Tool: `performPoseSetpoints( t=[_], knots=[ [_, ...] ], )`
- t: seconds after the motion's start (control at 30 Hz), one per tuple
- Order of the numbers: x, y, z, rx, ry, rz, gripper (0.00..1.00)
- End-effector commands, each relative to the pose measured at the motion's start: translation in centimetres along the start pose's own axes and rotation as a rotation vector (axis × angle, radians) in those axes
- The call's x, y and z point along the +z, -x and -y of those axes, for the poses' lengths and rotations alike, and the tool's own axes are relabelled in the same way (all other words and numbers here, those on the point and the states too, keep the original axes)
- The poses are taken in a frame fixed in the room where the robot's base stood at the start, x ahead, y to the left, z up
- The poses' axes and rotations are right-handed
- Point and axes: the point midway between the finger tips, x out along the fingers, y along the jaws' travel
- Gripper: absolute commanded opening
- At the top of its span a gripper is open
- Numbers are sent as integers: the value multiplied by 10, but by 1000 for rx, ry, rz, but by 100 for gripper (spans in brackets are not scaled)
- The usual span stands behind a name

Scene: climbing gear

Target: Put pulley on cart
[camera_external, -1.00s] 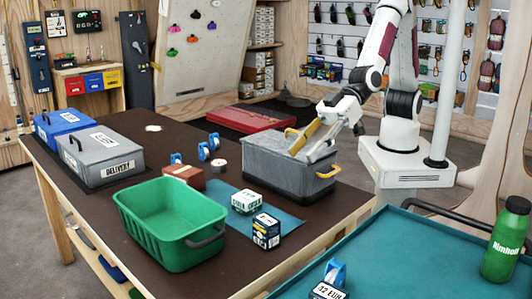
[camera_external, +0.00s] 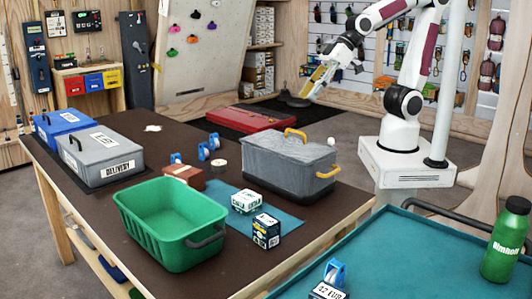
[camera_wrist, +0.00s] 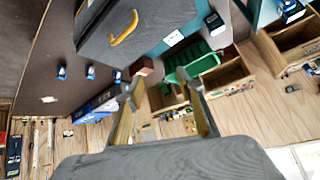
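Several blue pulleys stand on the brown table near its middle: one pulley (camera_external: 203,151), another (camera_external: 215,141) and a third (camera_external: 176,158). They also show at the left of the wrist view (camera_wrist: 90,72). The cart (camera_external: 425,255), with a teal top, is at the lower right. On it a blue pulley (camera_external: 335,271) stands by a "12 EUR" tag. My gripper (camera_external: 318,82) is in the air above and behind the grey box. In the wrist view its two fingers (camera_wrist: 163,103) are spread with nothing between them.
The grey box (camera_external: 275,178) has a yellow handle on top and stands between the pulleys and the cart. A green basket (camera_external: 160,238), two small boxes, a brown block (camera_external: 188,175) and a grey delivery box (camera_external: 101,160) are on the table. A green bottle (camera_external: 505,245) stands on the cart.

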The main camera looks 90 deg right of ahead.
Motion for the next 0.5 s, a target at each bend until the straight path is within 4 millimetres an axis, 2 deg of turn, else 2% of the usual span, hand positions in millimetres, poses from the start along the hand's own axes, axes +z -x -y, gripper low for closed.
performPoseSetpoints(
  t=[0.03,0.2,0.5],
  knots=[
    [7,11,-12,21,-14,8,37],
    [38,43,-44,87,-59,60,37],
    [102,96,-86,210,-151,152,37]
  ],
)
